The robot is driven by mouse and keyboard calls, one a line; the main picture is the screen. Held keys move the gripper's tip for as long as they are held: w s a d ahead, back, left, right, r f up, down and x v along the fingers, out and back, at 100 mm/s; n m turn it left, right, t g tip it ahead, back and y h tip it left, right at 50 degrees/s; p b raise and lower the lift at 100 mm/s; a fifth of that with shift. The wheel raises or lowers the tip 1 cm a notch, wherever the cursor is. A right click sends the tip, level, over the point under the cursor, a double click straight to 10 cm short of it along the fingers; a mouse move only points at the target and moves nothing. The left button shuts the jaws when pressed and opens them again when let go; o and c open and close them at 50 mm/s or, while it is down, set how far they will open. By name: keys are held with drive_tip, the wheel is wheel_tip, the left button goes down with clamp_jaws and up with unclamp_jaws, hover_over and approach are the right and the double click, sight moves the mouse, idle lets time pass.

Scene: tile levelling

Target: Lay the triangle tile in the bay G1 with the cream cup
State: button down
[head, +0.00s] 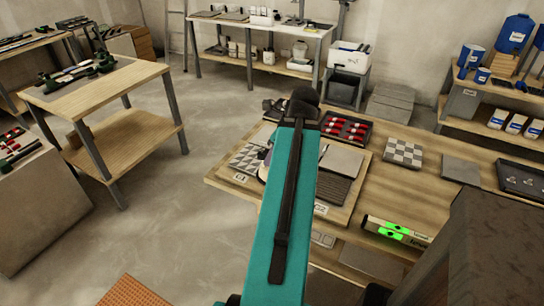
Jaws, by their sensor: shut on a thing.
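A tile with a grey and white triangle pattern (247,159) shows at the left of the wooden board (222,181), just behind the label G1 (240,177). I cannot tell whether it lies flat in the bay or sits a little high. A small pale and dark shape (265,168) shows at the tile's right edge, beside my teal arm; I cannot tell whether it is the cream cup or part of my gripper. My arm crosses the middle of the view and hides the board's centre. My gripper cannot be made out behind it.
Right of my arm are a dark ribbed tile (333,188), a plain light tile (339,160), and a black tray (358,133) of red-and-white items. A checkered tile (403,152), a grey tile (461,170) and a green-lit level (397,231) lie farther right. Open floor is left.

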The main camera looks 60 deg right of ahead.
drive_tip(key=shift+r, duration=0.2)
idle(0.4)
drive_tip(key=shift+r+p, duration=3.35)
drive_tip(key=shift+p, duration=0.45)
drive_tip(key=shift+w, duration=0.1)
drive_tip(key=shift+w+a+f, duration=0.1)
drive_tip(key=shift+w+a, duration=0.05)
drive_tip(key=shift+w, duration=0.4)
drive_tip(key=w+a+f+n+g+y+b, duration=0.1)
drive_tip(key=w+a+n+y, duration=0.1)
drive_tip(key=w+a+n, duration=0.8)
drive_tip(key=w+a+f+n+g+y+b, duration=0.1)
drive_tip(key=w+a+f+n+y, duration=0.15)
drive_tip(key=w+a, duration=0.9)
drive_tip(key=w+a+n+g, duration=0.1)
drive_tip(key=w+a+n, duration=0.3)
drive_tip(key=a, duration=0.5)
drive_tip(key=w+a+f+n+g+b, duration=0.1)
drive_tip(key=w+a+n+g, duration=0.1)
drive_tip(key=w+a+n, duration=0.3)
drive_tip(key=w+a+n+g, duration=0.2)
drive_tip(key=w+a+n, duration=0.2)
drive_tip(key=a, duration=0.9)
drive_tip(key=w+h, duration=0.1)
drive_tip(key=w, duration=0.2)
drive_tip(key=shift+f, duration=0.3)
